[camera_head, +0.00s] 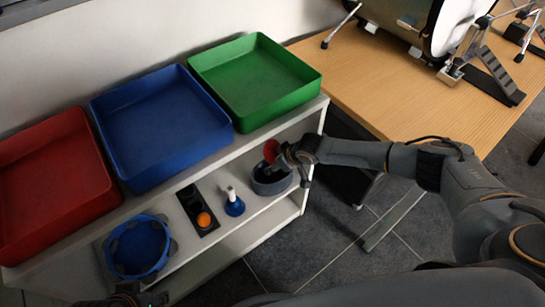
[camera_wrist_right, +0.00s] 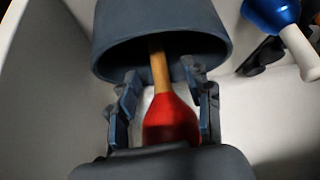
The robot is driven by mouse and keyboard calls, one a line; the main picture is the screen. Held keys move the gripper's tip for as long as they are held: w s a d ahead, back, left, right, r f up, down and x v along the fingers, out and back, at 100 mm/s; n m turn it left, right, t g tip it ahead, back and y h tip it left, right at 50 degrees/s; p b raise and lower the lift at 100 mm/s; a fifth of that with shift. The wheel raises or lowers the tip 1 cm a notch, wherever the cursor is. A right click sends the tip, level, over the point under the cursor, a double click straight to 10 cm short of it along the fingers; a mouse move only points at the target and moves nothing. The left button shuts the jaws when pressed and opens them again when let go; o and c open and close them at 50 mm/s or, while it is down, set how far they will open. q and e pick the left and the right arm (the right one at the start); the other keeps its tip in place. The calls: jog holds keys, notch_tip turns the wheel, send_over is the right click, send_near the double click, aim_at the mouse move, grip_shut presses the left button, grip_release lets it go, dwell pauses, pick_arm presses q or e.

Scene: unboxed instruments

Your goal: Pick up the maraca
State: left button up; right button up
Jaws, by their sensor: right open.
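The maraca has a red head (camera_head: 271,150) and stands head-up in a dark grey pot (camera_head: 271,187) on the shelf. In the right wrist view its red head (camera_wrist_right: 170,120) shows close up, and its wooden handle (camera_wrist_right: 159,68) goes into the pot (camera_wrist_right: 115,40). My right gripper (camera_wrist_right: 165,108) is open, with one finger on each side of the red head; I cannot tell whether they touch it. In the head view the right gripper (camera_head: 284,157) is beside the head. My left gripper (camera_head: 130,294) is at the bottom edge, mostly cut off, so its jaws are unclear.
A red bin (camera_head: 84,125), blue bin (camera_head: 101,113) and green bin (camera_head: 199,68) stand on top of the shelf. Below are a blue tambourine (camera_head: 113,265), a black holder with an orange ball (camera_head: 204,219) and a blue bell (camera_head: 234,207). A wooden table (camera_head: 400,100) stands right.

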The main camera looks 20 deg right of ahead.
grip_shut()
pick_arm(q)
jog(key=shift+r, duration=0.1)
pick_arm(e)
jog(key=shift+r, duration=0.2)
jog(key=shift+r, duration=0.25)
jog(key=r+p, duration=0.1)
jog(key=r, duration=0.2)
jog(key=shift+s+p, duration=0.3)
jog(key=shift+p, duration=0.1)
pick_arm(q)
notch_tip(320, 180, down, 18)
jog(key=s+g+p, duration=0.1)
jog(key=p, duration=0.4)
jog(key=shift+d+f, duration=0.15)
jog(key=shift+f, duration=0.1)
pick_arm(e)
jog(key=s+d+r, duration=0.1)
jog(key=s+r, duration=0.8)
jog(key=s, duration=0.4)
jog(key=shift+s, duration=0.25)
